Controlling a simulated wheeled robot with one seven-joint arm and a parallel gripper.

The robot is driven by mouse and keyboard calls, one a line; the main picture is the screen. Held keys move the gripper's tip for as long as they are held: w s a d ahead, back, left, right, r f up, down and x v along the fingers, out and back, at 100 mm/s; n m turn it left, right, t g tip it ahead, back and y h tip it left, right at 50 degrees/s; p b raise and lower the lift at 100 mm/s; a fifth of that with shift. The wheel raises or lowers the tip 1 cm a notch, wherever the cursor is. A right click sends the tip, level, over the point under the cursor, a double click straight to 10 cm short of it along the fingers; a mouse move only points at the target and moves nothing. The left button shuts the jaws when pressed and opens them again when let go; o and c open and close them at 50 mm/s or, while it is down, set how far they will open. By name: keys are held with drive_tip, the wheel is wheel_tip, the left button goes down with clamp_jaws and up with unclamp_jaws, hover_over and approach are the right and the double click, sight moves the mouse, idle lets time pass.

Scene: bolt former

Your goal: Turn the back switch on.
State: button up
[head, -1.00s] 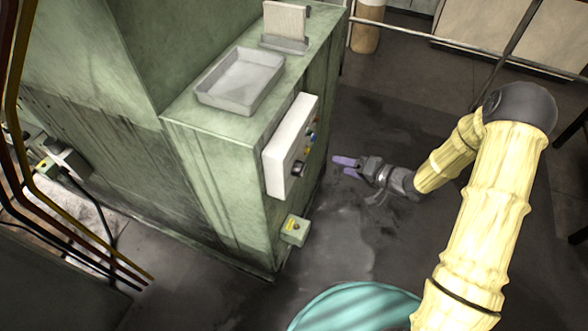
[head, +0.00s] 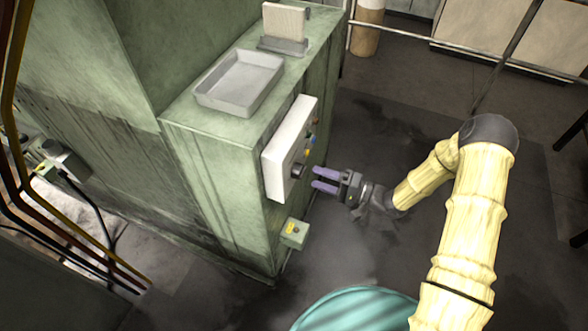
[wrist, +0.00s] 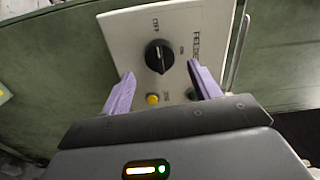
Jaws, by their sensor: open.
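A black rotary switch (wrist: 159,56) sits on a white control panel (wrist: 122,28). It also shows in the head view (head: 298,170) on the side of the green machine. An OFF label is printed above it, and its pale mark appears to point up towards that label. My gripper (head: 315,179) is open and empty, just right of the switch. In the wrist view its purple fingers (wrist: 160,72) stand on either side of the knob, lower than it in the picture. I cannot tell their exact distance from it; contact does not show.
A yellow button (wrist: 152,99) lies below the switch. A small green box (head: 294,233) sticks out lower on the machine. A grey tray (head: 239,82) rests on top. A teal round object (head: 355,312) stands in front.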

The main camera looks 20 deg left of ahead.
sight(304, 172)
drive_tip(key=a, duration=0.5)
drive_tip(key=shift+w+a, duration=0.2)
drive_tip(key=shift+a, duration=0.05)
drive_tip(key=n+b, duration=0.1)
drive_tip(key=n, duration=0.1)
drive_tip(key=n+b, duration=0.3)
drive_tip(key=n, duration=0.1)
drive_tip(key=shift+d+f, duration=0.15)
drive_tip(key=shift+f, duration=0.1)
drive_tip(key=n+b, duration=0.2)
drive_tip(key=n, duration=0.1)
drive_tip(key=shift+b, duration=0.35)
drive_tip(key=shift+r+n+b, duration=0.25)
drive_tip(key=shift+n+b, duration=0.1)
drive_tip(key=shift+n, duration=0.65)
drive_tip(key=shift+c, duration=0.4)
